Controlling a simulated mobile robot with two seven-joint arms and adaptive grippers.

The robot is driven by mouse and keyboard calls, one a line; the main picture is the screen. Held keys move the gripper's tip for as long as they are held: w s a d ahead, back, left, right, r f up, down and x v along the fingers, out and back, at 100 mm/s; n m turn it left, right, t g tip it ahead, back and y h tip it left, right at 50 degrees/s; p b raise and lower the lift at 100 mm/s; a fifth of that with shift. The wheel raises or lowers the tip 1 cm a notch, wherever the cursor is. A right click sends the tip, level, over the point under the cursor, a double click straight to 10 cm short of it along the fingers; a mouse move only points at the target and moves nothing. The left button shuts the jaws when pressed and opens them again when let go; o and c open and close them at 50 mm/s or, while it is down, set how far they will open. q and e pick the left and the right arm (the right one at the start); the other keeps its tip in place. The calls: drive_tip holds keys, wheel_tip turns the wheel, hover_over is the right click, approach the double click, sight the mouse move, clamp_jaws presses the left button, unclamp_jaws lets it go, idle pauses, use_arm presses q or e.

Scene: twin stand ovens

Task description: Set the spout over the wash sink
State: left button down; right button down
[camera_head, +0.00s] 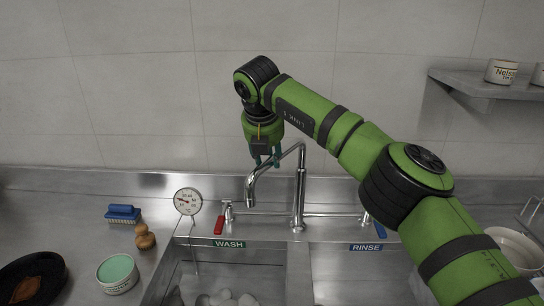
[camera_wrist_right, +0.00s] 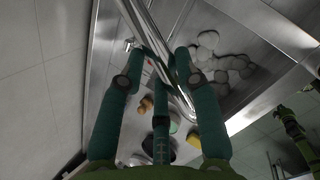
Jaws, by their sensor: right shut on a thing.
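The chrome spout (camera_head: 274,170) rises from a tap body between the two sinks and bends left, its downturned end on the side of the wash sink (camera_head: 274,256). The sink carries a green WASH label (camera_head: 230,244). My right gripper (camera_head: 267,160) comes down from above and is shut on the spout's upper arm. In the right wrist view, the teal fingers of my right gripper (camera_wrist_right: 165,62) close around the chrome spout (camera_wrist_right: 158,45). A green and dark part of my other arm seems to show at the right of that view, too small to read its jaws.
A blue RINSE label (camera_head: 366,247) marks the right sink, partly behind my right arm. A red tap lever (camera_head: 219,225) and a dial thermometer (camera_head: 188,201) stand left of the spout. A blue brush (camera_head: 123,213), a wooden knob-like tool (camera_head: 145,237) and a green-topped tub (camera_head: 117,272) sit left.

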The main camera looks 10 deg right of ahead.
use_arm(q)
drive_tip(key=shift+w+a, duration=0.3)
drive_tip(key=shift+a, duration=0.15)
use_arm(e)
drive_tip(key=shift+w+a+r+m, duration=0.1)
drive_tip(key=shift+w+a+m, duration=0.2)
drive_tip(key=shift+w+a, duration=0.1)
drive_tip(key=c, duration=0.9)
unclamp_jaws()
use_arm(q)
drive_tip(key=shift+w, duration=0.1)
use_arm(e)
drive_tip(key=shift+o, duration=0.2)
drive_tip(key=shift+w, duration=0.1)
drive_tip(key=v, duration=1.1)
drive_tip(key=shift+a+r, duration=0.25)
drive_tip(key=shift+r, duration=0.15)
use_arm(q)
drive_tip(key=shift+r, duration=0.1)
use_arm(e)
drive_tip(key=shift+r, duration=0.1)
